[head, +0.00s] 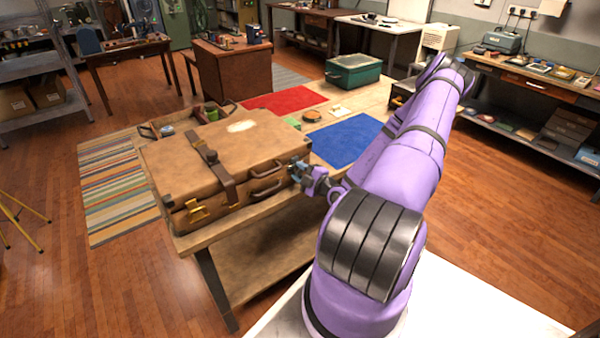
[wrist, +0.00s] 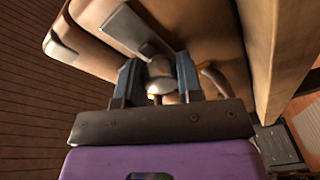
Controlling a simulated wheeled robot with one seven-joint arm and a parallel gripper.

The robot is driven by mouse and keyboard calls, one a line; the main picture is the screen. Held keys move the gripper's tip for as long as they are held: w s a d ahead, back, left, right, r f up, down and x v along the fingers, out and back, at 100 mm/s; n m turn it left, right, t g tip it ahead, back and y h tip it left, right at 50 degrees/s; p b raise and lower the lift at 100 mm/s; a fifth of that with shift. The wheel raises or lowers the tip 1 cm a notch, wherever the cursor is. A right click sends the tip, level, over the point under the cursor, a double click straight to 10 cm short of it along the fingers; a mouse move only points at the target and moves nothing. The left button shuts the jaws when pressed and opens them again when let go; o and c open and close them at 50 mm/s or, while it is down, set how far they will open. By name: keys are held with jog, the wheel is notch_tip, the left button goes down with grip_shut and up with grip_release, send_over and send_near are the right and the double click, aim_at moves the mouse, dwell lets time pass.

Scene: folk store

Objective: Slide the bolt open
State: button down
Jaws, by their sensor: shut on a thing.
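A brown leather suitcase (head: 225,160) lies shut on a wooden table, with a dark strap over its lid. My gripper (head: 298,172) is at the right end of the suitcase's front side. In the wrist view my two fingers (wrist: 160,82) are around a small, shiny rounded metal piece, which looks like the bolt's knob (wrist: 160,70). A flat metal plate (wrist: 125,30) is fixed to the case just beyond the fingers. My fingers hide part of the bolt, and how far it is slid cannot be told.
A brass latch (head: 198,213) and carrying handles (head: 266,177) are on the suitcase's front. A wooden tray (head: 172,121) stands behind it. A blue mat (head: 345,141) lies to the right, beside my arm. The table's front edge (head: 215,235) is close below the case.

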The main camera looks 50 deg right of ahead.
jog(key=shift+s+d+f, duration=0.1)
jog(key=shift+s+d, duration=0.15)
jog(key=shift+d, duration=0.65)
jog(key=shift+s+d, duration=0.25)
jog(key=shift+d, duration=0.6)
jog(key=c, duration=0.8)
grip_release()
jog(key=shift+d, duration=0.1)
jog(key=s, duration=1)
jog(key=shift+s+a, duration=0.35)
jog(key=shift+s, duration=0.05)
